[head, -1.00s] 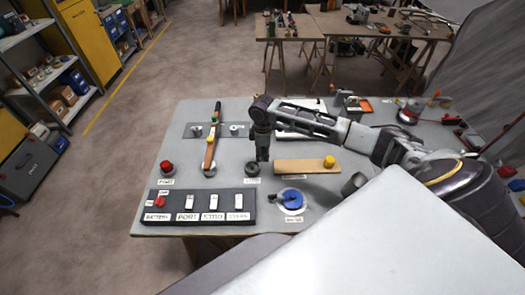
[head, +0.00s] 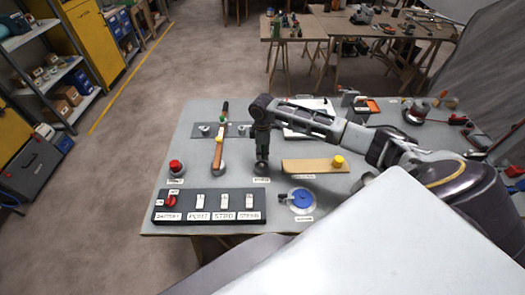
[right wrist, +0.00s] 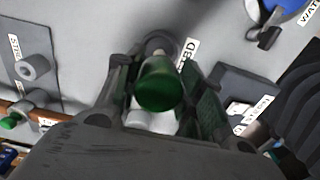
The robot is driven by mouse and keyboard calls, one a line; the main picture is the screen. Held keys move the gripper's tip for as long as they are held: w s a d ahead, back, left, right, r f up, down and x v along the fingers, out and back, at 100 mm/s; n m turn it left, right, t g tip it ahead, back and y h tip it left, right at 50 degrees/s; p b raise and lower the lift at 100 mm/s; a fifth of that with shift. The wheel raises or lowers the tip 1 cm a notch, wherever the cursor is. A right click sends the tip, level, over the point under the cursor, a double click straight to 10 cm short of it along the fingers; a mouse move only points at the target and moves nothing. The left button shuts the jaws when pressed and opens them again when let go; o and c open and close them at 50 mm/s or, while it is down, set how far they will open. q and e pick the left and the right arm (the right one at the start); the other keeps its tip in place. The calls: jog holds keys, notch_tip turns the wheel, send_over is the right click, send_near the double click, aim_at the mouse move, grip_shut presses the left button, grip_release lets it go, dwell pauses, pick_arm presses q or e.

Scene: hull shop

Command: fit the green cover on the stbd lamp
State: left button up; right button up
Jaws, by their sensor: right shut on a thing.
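The green cover (right wrist: 160,85) is between the fingers of my right gripper in the right wrist view. My right gripper (head: 262,158) is shut on it and points down in the head view. The stbd lamp's dark round base (head: 262,169) is directly below the fingertips in the head view. The base also shows as a dark ring (right wrist: 159,44) just beyond the cover in the right wrist view, beside the STBD label (right wrist: 188,53). Whether the cover touches the lamp is hidden by the fingers and the cover. My left gripper is not in view.
The switch panel (head: 180,216) is in front. A wooden board (head: 312,166) with a yellow knob and a blue rotary switch (head: 302,201) lie to the right.

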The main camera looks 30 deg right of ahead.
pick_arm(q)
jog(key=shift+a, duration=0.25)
pick_arm(e)
jog(key=shift+a+f, duration=0.1)
jog(key=shift+f, duration=0.15)
jog(key=shift+f, duration=0.85)
pick_arm(q)
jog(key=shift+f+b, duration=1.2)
jog(key=shift+b, duration=0.05)
pick_arm(e)
jog(key=shift+f, duration=1.2)
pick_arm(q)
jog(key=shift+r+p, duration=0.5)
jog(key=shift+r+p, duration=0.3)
pick_arm(e)
jog(key=shift+f, duration=0.3)
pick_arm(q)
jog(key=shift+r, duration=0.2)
pick_arm(e)
jog(key=shift+f, duration=1.7)
dwell(1.2)
